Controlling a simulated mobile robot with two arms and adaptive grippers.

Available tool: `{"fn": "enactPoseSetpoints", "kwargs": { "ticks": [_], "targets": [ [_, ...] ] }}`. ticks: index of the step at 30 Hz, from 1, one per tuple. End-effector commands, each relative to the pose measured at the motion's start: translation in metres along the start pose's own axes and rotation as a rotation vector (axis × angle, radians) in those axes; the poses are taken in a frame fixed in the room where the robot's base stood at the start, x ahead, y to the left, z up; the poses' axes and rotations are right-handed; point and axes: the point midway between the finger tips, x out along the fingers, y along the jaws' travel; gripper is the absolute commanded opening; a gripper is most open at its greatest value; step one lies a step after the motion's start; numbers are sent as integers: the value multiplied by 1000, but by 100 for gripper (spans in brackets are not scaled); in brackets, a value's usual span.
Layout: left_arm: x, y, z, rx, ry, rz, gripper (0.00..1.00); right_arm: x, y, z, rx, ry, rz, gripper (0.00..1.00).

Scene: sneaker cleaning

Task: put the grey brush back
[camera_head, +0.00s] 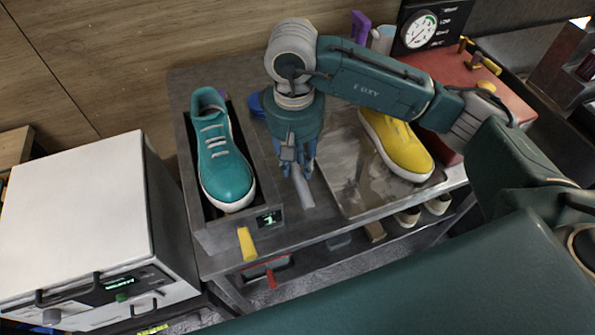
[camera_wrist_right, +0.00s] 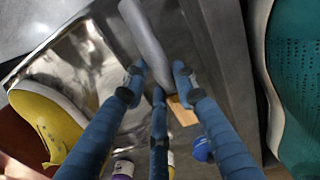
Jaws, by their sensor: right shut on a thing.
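My right gripper (camera_head: 299,172) points down over the bench between the two sneakers. Its blue fingers are shut on the grey brush (camera_head: 304,191), whose grey handle sticks out below the fingers toward the bench's front edge. In the right wrist view the grey handle of the brush (camera_wrist_right: 147,40) runs up and away from between the fingertips (camera_wrist_right: 158,82). The fingers hide part of the brush, and I cannot tell whether it touches the bench. My left gripper is not in view.
A teal sneaker (camera_head: 222,160) sits in a grey box (camera_head: 240,222) on the left. A yellow sneaker (camera_head: 395,142) sits on a metal tray (camera_head: 350,185) on the right. A white machine (camera_head: 75,215) stands left, and a red box (camera_head: 470,80) with a gauge behind is at back right.

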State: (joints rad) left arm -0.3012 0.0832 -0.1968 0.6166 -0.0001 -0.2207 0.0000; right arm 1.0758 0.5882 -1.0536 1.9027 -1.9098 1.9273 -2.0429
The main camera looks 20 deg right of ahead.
Motion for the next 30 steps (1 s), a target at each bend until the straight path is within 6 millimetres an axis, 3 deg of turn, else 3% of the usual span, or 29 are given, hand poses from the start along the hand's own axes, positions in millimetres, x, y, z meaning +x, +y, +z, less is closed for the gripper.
{"fn": "enactPoseSetpoints", "kwargs": {
  "ticks": [5,13,26,27,30],
  "targets": [
    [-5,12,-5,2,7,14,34,15,0,0,1,-1,0,6],
    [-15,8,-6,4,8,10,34,49,-1,0,1,-2,1,6],
    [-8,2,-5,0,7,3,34,56,-2,-1,0,2,0,6],
    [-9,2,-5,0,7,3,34,55,-2,-1,0,1,0,31],
    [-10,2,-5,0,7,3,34,54,-1,-1,0,1,0,46]
  ]
}}
